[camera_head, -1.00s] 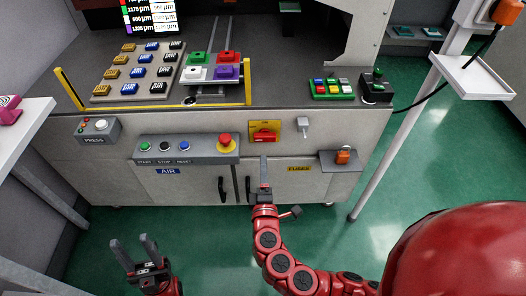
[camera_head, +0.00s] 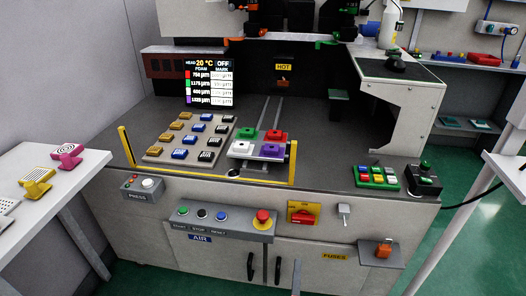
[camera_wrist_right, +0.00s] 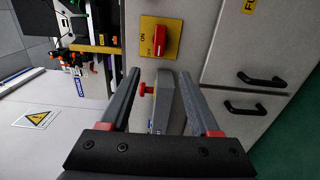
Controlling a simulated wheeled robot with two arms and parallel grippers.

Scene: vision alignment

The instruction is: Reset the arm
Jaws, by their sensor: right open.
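In the head view only a grey finger of my right gripper (camera_head: 296,276) shows at the bottom edge, in front of the machine's lower cabinet doors. In the right wrist view my right gripper (camera_wrist_right: 160,75) has its two fingers well apart, with nothing held between them. Between and beyond them stand the button box and its red stop button (camera_wrist_right: 146,89). My left gripper is out of view.
The machine front carries a red switch on a yellow plate (camera_head: 302,214), the button box (camera_head: 217,226) and an orange switch (camera_head: 383,250). Coloured blocks sit on its top. A white table (camera_head: 85,180) stands at left. Green floor (camera_head: 495,235) is open at right.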

